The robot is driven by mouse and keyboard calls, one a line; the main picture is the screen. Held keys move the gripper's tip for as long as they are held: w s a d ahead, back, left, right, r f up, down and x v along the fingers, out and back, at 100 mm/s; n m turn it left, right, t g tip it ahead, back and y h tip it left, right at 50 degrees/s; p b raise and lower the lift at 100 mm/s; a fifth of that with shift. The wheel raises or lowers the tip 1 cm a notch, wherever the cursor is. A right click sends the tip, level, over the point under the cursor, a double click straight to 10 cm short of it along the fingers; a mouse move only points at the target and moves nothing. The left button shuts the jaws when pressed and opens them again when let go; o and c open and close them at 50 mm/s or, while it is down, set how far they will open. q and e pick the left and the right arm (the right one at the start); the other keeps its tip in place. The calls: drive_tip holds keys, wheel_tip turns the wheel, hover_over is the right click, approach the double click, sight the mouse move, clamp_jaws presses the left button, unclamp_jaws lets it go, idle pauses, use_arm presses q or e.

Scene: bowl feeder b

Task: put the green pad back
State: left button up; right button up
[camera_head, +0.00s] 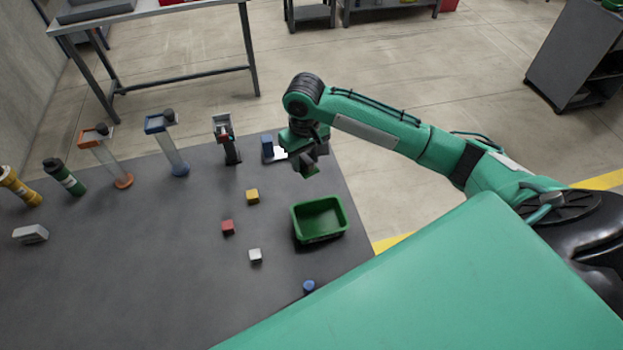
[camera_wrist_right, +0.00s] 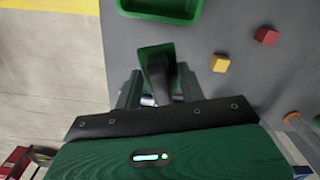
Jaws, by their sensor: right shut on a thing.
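The green pad (camera_wrist_right: 143,54) with its dark handle is between the fingers of my right gripper (camera_wrist_right: 158,88) in the right wrist view. The gripper is shut on it. In the head view my right gripper (camera_head: 307,157) is above the table's far right edge, and the pad (camera_head: 310,170) shows small and dark below it. The pad is held clear of the table, beyond the green bin. My left gripper is not in view.
The green bin (camera_head: 320,236) stands on the dark table (camera_head: 150,270). Yellow (camera_head: 252,195), red (camera_head: 228,227) and white (camera_head: 255,255) cubes lie left of it. A blue-and-white item (camera_head: 268,149) stands beside my gripper. Several tubes and dispensers line the far edge.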

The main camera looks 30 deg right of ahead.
drive_tip(key=w+d+r+b, duration=0.2)
drive_tip(key=w+r, duration=0.3)
drive_tip(key=p, duration=0.2)
hover_over(305, 182)
drive_tip(key=shift+n, duration=0.4)
wheel_tip(305, 182, down, 14)
drive_tip(key=shift+d+r, duration=0.1)
drive_tip(key=shift+r, duration=0.05)
use_arm(q)
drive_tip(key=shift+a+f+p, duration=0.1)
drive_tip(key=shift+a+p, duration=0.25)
drive_tip(key=shift+p, duration=0.05)
use_arm(e)
drive_tip(key=shift+f, duration=2.7)
drive_tip(key=shift+f, duration=0.1)
drive_tip(key=o, duration=0.9)
drive_tip(key=shift+o, duration=0.2)
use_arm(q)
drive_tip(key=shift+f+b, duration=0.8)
use_arm(e)
wheel_tip(305, 182, up, 12)
